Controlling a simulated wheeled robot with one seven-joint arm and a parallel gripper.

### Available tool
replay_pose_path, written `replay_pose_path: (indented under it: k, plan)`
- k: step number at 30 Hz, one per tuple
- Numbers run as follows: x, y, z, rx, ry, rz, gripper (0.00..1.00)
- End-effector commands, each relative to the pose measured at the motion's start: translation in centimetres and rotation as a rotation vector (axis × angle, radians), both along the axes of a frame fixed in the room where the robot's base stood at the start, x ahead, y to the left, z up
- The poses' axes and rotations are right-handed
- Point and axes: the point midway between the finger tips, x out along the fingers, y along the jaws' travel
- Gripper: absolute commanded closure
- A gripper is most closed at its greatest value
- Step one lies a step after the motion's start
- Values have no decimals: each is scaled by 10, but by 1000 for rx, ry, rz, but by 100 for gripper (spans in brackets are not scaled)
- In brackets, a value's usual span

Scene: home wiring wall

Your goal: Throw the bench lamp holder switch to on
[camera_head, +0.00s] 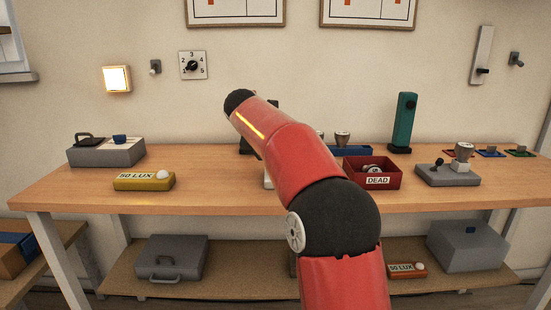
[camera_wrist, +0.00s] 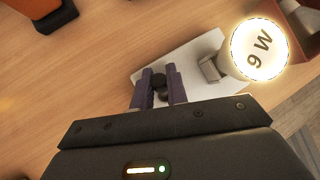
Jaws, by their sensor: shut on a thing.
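In the wrist view a pale lamp holder plate (camera_wrist: 192,62) lies on the wooden bench. A round lamp marked 9 W (camera_wrist: 259,50) sits at its right end and glows brightly. A small black switch knob (camera_wrist: 159,82) stands on the plate. My gripper (camera_wrist: 160,84) has its two purple fingers on either side of the knob, shut on it. The switch's exact lean cannot be made out. In the head view my red arm hides the gripper and most of this holder; only a pale edge (camera_head: 268,179) shows beside the arm.
A red bin marked DEAD (camera_head: 377,181) stands right of my arm, with a green upright block (camera_head: 403,123) behind it. A grey holder with a bulb (camera_head: 447,176) is further right. A yellow 50 LUX box (camera_head: 144,182) and grey case (camera_head: 106,154) are left. Bench at front left is clear.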

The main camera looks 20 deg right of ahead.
Motion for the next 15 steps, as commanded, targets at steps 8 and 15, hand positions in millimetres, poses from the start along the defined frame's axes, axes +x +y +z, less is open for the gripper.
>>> replay_pose_path:
  k: [8,15]
  plan:
    - [0,0,1,-1,-3,1,66]
    - [-2,3,5,-1,-3,0,66]
